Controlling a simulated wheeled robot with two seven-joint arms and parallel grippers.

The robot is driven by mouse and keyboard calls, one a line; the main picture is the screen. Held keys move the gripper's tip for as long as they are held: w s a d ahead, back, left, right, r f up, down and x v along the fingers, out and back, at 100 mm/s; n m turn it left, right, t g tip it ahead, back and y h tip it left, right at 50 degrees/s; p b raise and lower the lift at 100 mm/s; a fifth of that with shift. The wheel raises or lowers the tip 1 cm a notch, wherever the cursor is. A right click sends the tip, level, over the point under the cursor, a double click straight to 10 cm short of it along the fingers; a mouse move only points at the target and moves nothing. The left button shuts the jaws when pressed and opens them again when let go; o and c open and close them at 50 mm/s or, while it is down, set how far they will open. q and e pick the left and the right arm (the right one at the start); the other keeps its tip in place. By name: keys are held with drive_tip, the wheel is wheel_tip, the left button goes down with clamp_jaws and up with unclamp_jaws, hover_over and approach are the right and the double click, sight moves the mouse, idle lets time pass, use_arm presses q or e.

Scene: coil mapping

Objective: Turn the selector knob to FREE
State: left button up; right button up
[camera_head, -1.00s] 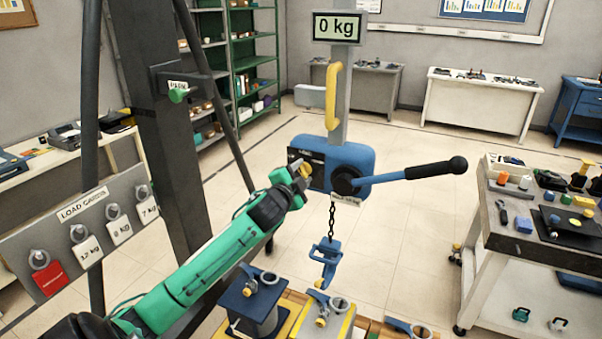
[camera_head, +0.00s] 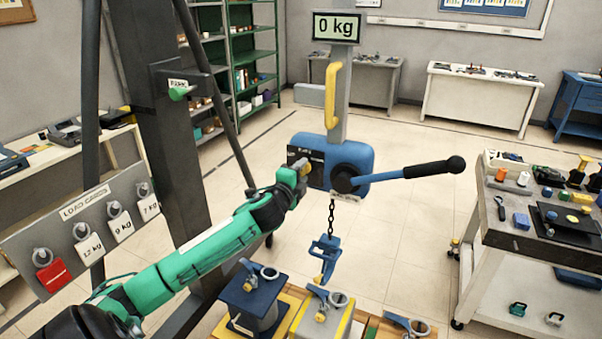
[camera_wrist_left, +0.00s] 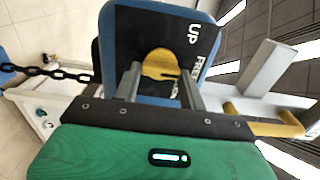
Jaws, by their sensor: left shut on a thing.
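The selector knob (camera_wrist_left: 160,65) is yellow and sits on the black face of the blue hoist body (camera_head: 358,158). In the left wrist view, UP and FREE are printed on that face; a third label is mostly hidden by a finger. I cannot tell which label the knob points to. My left gripper (camera_head: 304,168) is at the left side of the hoist body; in the left wrist view its two fingers (camera_wrist_left: 161,82) are on either side of the knob, shut on it. My right gripper is not in view.
A lever with a black grip (camera_head: 432,168) sticks out right from the hoist. The display (camera_head: 336,27) reads 0 kg. A tool cart (camera_head: 530,235) stands at right.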

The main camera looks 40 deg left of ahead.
use_arm(q)
drive_tip(key=shift+f, duration=0.1)
drive_tip(key=o, duration=1)
drive_tip(key=shift+s, duration=0.1)
drive_tip(key=shift+s+d, duration=0.1)
drive_tip(key=shift+s, duration=0.1)
drive_tip(key=shift+b+v, duration=2.4)
drive_tip(key=shift+v, duration=4.2)
drive_tip(key=shift+d, duration=0.1)
